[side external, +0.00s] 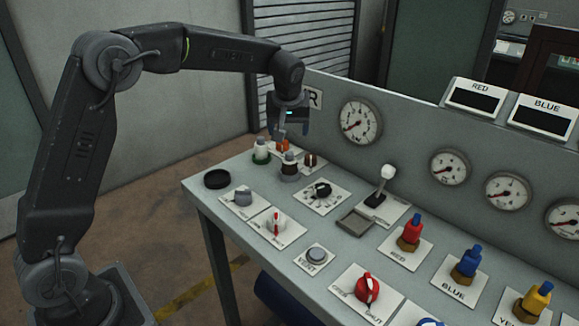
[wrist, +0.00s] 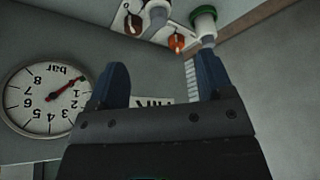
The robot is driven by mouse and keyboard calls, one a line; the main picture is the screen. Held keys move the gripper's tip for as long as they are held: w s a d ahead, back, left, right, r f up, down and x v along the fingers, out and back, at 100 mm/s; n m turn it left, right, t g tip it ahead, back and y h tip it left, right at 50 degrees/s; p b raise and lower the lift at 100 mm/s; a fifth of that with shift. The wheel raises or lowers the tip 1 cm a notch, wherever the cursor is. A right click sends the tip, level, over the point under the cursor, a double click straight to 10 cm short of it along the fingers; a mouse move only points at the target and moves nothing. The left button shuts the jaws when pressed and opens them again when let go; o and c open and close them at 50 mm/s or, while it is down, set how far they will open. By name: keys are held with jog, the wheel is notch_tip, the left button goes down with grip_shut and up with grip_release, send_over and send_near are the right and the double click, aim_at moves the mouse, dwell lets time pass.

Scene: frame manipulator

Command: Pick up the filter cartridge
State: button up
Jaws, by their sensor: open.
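Two small pale-topped cylinders stand at the far left end of the panel. One has a green lower band (side external: 261,152); its green ring also shows in the wrist view (wrist: 204,21). The other has a dark middle band (side external: 289,166). No label shows which is the filter cartridge. My gripper (side external: 281,134) is above and close behind these cylinders. In the wrist view my gripper (wrist: 160,82) has its two blue fingers apart with nothing between them. The green-ringed cylinder appears beyond the right fingertip.
A black round dish (side external: 216,179) lies at the panel's left corner. A lever (side external: 386,178), a black knob (side external: 322,189) and a gauge (side external: 359,123) are nearby. The upright back panel (side external: 410,124) bounds the rear.

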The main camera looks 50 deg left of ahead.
aim_at(289, 153)
jog(key=x, duration=0.8)
jog(key=shift+w+a+f, duration=0.1)
jog(key=shift+f, duration=0.15)
jog(key=shift+x, duration=2.65)
jog(key=shift+w+r, duration=0.1)
jog(key=shift+w, duration=0.05)
jog(key=shift+c, duration=0.3)
jog(key=c, duration=1)
jog(key=shift+o, duration=0.2)
jog(key=shift+r, duration=0.1)
